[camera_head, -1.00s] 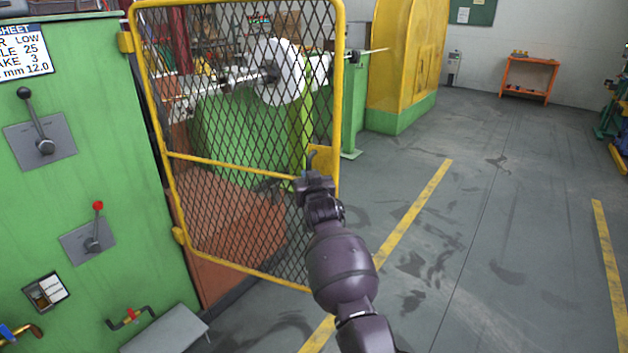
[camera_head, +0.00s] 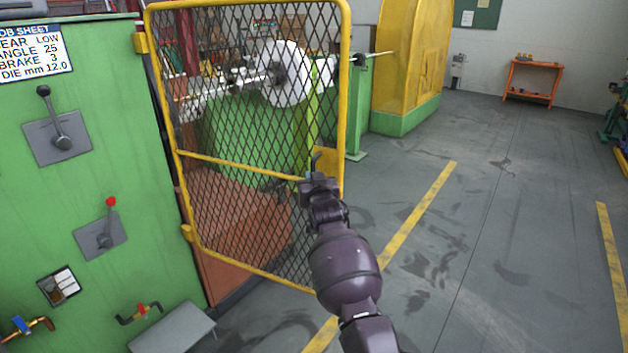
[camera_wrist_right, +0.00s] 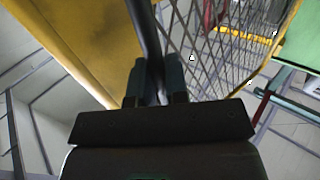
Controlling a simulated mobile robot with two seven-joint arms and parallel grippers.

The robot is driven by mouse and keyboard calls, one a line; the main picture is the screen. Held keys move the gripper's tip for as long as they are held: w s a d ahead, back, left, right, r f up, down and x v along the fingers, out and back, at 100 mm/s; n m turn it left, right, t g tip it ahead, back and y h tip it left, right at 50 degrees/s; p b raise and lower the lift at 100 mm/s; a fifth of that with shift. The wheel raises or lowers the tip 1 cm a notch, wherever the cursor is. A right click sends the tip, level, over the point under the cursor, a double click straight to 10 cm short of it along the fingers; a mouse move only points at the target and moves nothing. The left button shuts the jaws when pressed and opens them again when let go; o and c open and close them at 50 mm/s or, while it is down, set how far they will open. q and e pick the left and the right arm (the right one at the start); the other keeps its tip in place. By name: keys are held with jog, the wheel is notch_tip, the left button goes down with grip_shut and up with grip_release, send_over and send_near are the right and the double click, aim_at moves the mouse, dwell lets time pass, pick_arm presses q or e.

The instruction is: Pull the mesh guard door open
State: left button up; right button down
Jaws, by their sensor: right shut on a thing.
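The mesh guard door (camera_head: 240,170) has a yellow frame and dark diamond mesh. It stands swung out from the green machine cabinet, hinged at its left edge. My right gripper (camera_head: 316,178) is at the door's free right edge, beside a yellow plate with a dark handle (camera_head: 314,160). In the right wrist view my two fingers (camera_wrist_right: 158,88) are closed around the dark handle bar (camera_wrist_right: 146,40). The yellow plate and mesh lie just beyond it. My left gripper is in neither view.
The green cabinet (camera_head: 90,170) with levers and valves stands at the left. A grey step (camera_head: 173,328) sits at its foot. The grey floor (camera_head: 500,220) right of the door is clear, with yellow lines. An orange table (camera_head: 532,80) stands far back.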

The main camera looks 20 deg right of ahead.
jog(key=c, duration=1.1)
grip_release()
jog(key=shift+w+a+r, duration=0.1)
jog(key=shift+a+r, duration=0.05)
jog(key=shift+a, duration=0.25)
jog(key=shift+c, duration=0.2)
jog(key=shift+d, duration=0.1)
jog(key=shift+d, duration=0.1)
jog(key=s+a, duration=0.1)
jog(key=s, duration=0.9)
jog(key=shift+s+a+p, duration=0.15)
jog(key=shift+s+p, duration=0.15)
jog(key=shift+s, duration=0.1)
jog(key=shift+c, duration=0.2)
